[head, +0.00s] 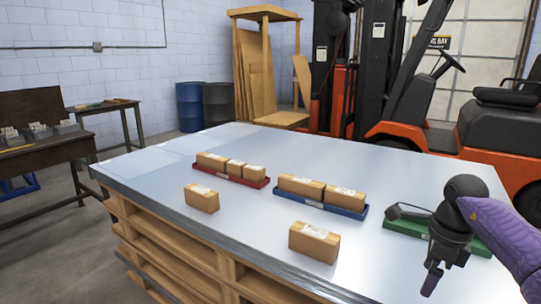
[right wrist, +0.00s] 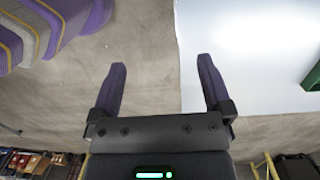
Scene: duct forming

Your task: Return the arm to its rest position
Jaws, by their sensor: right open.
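My right arm (head: 497,235) comes in from the right in the head view, with a purple forearm and dark wrist. My right gripper (head: 412,250) hangs over the right front part of the metal-topped table, in front of the green tray (head: 405,228). In the right wrist view its two purple fingers (right wrist: 161,65) stand wide apart with nothing between them. The table edge and bare floor show behind them. My left gripper is in neither view.
A red tray (head: 231,178) holds three cartons, a blue tray (head: 345,212) two. Loose cartons stand in front, one left (head: 201,199) and one nearer (head: 313,243). The green tray's visible part is empty. A forklift (head: 400,135) stands behind the table.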

